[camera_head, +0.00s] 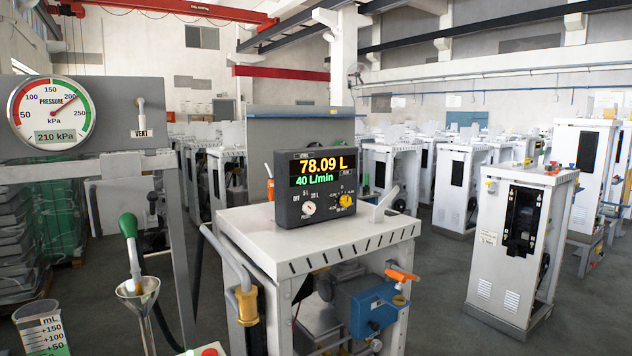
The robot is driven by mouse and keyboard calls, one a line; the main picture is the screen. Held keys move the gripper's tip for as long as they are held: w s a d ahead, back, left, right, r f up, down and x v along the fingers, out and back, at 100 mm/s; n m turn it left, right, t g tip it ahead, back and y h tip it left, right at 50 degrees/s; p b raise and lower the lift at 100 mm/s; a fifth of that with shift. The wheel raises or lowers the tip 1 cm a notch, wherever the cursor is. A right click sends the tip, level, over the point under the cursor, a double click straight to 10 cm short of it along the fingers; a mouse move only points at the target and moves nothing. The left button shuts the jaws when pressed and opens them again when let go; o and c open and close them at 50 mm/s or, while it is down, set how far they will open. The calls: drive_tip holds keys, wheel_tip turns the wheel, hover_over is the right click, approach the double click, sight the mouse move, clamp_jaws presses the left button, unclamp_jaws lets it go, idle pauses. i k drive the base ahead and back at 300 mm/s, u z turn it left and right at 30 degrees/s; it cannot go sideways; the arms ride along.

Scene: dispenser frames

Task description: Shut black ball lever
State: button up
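I cannot make out a lever with a clearly black ball. A small dark knob (153,197) shows behind the frame at the left, too small to tell what it belongs to. A short lever with a pale tip (140,104) stands upright above the VENT label on the grey panel. An orange-handled lever (402,275) sits at the right front of the white dispenser frame (335,244), above a blue pump box (378,310). A display box (316,189) on top reads 78.09 L and 40 L/min. My gripper is not in view.
A pressure gauge (48,115) reads 210 kPa. A green-handled nozzle (131,240) points into a metal funnel (137,292); a measuring cup (42,327) is at lower left. A white cabinet (506,270) stands at right. Grey floor (440,290) between is clear.

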sight(152, 196)
drive_tip(key=u, duration=0.05)
drive_tip(key=k, duration=0.45)
drive_tip(key=u, duration=0.95)
drive_tip(key=i, duration=0.7)
drive_tip(key=u, duration=1.9)
